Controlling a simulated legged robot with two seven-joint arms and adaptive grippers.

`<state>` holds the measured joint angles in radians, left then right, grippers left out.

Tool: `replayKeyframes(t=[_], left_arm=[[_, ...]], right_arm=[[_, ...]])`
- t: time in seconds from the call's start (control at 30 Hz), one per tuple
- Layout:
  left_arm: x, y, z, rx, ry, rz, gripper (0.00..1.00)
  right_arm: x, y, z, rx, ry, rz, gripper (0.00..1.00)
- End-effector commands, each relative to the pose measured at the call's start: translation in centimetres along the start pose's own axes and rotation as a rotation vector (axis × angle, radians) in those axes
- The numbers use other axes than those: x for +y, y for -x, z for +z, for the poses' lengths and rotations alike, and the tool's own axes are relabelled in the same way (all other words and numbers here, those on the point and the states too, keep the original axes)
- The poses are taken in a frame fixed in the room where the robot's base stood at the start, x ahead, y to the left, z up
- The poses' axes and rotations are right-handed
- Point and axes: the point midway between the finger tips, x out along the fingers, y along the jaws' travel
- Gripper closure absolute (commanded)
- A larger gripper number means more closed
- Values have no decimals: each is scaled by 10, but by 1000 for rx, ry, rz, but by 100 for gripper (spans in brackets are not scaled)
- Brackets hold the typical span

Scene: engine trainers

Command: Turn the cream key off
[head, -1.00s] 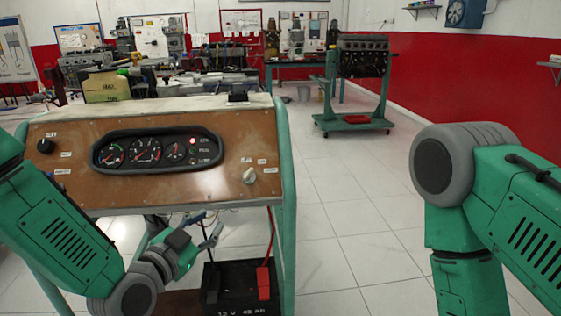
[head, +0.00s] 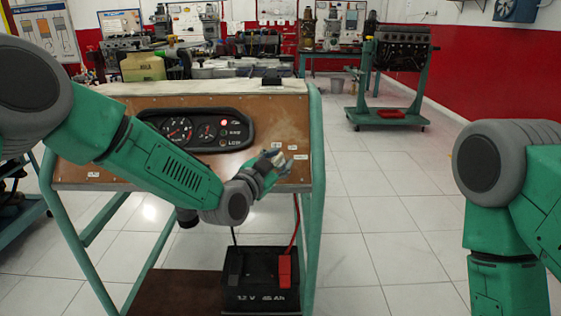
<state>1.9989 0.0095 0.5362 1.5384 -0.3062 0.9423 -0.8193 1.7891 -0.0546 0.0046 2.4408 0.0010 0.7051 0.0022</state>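The cream key (head: 279,158) is on the lower right of the brown instrument panel (head: 292,112), partly hidden by my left gripper. My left gripper (head: 278,161) is at the panel, with its fingertips on either side of the key. It is too small to tell whether the fingers touch or close on the key, and the key's angle is not clear. A red lamp (head: 223,122) glows at the right of the gauge cluster (head: 193,131). My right gripper is out of view; only part of that arm shows at the right.
The panel stands on a green frame (head: 316,180) with a black battery (head: 262,284) on its lower shelf. An engine on a green wheeled stand (head: 388,110) is behind at right. The tiled floor between is clear.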

Motion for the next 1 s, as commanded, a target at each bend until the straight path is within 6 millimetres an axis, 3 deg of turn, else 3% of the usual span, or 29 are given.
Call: replayKeyframes(t=[0.37, 0.47, 1.0], left_arm=[[0, -6, 0, 0, 0, -1, 71], [0, -6, 0, 0, 0, 0, 100], [2, -6, 0, 0, 59, -68, 100]], right_arm=[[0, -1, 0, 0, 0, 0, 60], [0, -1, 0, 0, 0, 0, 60], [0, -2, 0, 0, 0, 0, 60]])
